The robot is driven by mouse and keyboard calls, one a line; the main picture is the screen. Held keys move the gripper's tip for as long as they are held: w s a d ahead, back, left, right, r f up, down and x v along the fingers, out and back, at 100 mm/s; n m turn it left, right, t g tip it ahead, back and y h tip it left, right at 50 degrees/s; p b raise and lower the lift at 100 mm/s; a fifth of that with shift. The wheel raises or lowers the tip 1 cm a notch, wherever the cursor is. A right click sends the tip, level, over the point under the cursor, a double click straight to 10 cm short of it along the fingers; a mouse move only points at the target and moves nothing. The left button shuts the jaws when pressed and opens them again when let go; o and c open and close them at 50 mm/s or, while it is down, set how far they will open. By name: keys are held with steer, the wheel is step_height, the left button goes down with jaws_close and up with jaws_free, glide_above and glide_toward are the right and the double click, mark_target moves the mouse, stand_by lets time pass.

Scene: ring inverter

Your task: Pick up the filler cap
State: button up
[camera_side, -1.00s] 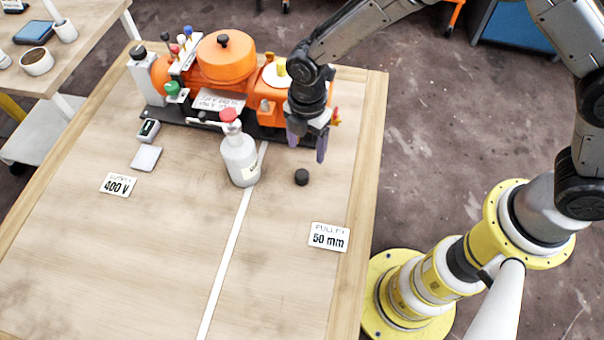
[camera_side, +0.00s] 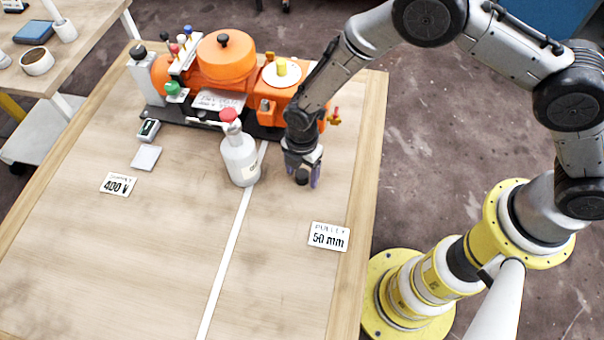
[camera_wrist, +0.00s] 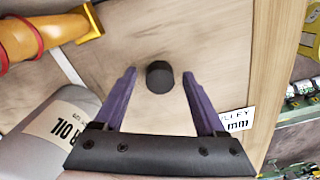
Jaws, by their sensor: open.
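The filler cap is a small black cylinder (camera_side: 302,180) on the wooden table, right of the oil bottle. In the wrist view the cap (camera_wrist: 160,75) lies between and slightly beyond my two purple fingertips, with clear space on both sides. My gripper (camera_side: 303,175) points down over the cap and is open; it also shows in the wrist view (camera_wrist: 160,72). The side view shows the cap close to the fingers, partly covered by them. I cannot tell the exact height of the fingertips above the table.
A grey oil bottle (camera_side: 240,160) with a red top stands just left of my gripper. The orange machine (camera_side: 225,62) on its black base stands behind. A "PULLEY 50 mm" card (camera_side: 329,237) lies at the front right. The table's front is mostly clear.

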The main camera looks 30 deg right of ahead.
steer(key=shift+c, duration=0.3)
jaws_close()
steer(key=shift+r, duration=0.1)
